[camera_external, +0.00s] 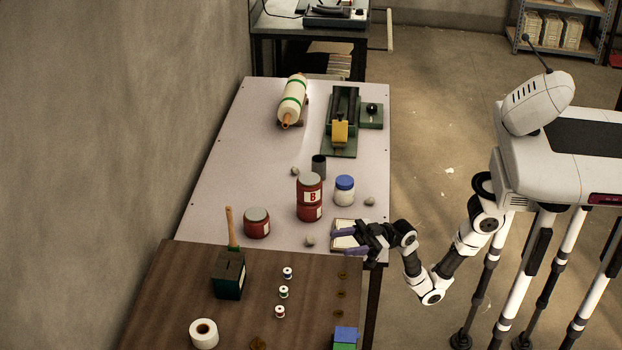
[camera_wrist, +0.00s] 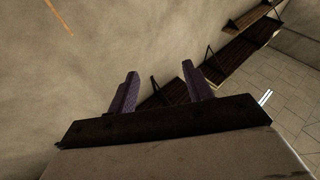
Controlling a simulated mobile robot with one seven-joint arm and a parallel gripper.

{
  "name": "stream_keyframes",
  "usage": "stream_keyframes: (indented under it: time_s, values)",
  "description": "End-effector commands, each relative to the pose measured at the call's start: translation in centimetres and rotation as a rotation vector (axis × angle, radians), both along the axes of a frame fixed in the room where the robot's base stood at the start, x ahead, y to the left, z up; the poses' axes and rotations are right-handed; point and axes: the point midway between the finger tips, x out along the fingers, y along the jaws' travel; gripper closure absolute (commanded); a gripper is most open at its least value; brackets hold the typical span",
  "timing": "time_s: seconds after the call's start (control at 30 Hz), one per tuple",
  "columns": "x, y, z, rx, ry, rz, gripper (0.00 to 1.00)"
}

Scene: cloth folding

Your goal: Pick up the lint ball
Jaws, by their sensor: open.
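Several small grey, roundish balls that look like lint lie on the pale table. One is at the back, left of a dark cup (camera_external: 294,171). Another lint ball (camera_external: 370,201) is near the right edge, right of the blue-lidded jar. A third lint ball (camera_external: 309,242) lies near the front, just left of my gripper (camera_external: 338,242). My gripper is open and empty, pointing left above the table's front right corner. In the wrist view, its purple fingers (camera_wrist: 160,69) are spread with nothing between them. No lint ball shows in that view.
Red cans (camera_external: 310,190), another red can (camera_external: 257,223) and a blue-lidded jar (camera_external: 344,191) stand near the lint. A pale flat item (camera_external: 344,225) lies partly hidden by my gripper. A brown table (camera_external: 180,290) with spools adjoins in front. The pale table's left middle is clear.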

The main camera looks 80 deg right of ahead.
Motion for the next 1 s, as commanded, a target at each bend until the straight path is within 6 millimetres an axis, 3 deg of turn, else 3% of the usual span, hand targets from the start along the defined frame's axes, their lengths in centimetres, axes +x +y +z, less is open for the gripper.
stream_keyframes:
  time_s: [0.03,0.1,0.23,0.37,0.4,0.5,0.6,0.73,0.83,1.0]
  values:
    - [2.4,-4.2,0.2,-0.039,0.080,-0.096,0.49]
    - [4.4,-9.7,-1.7,-0.093,0.190,-0.212,0.49]
    - [5.3,-20.4,-5.4,-0.170,0.405,-0.408,0.49]
    - [2.4,-30.2,-8.9,-0.209,0.633,-0.565,0.49]
    - [0.8,-32.8,-10.0,-0.214,0.705,-0.605,0.49]
    - [-3.7,-37.9,-12.1,-0.207,0.868,-0.681,0.49]
    - [-8.0,-40.9,-13.8,-0.189,0.999,-0.725,0.49]
    - [-11.8,-42.6,-15.2,-0.163,1.103,-0.749,0.49]
    - [-12.9,-43.1,-15.9,-0.155,1.135,-0.752,0.49]
    - [-12.1,-43.2,-17.2,-0.154,1.141,-0.750,0.49]
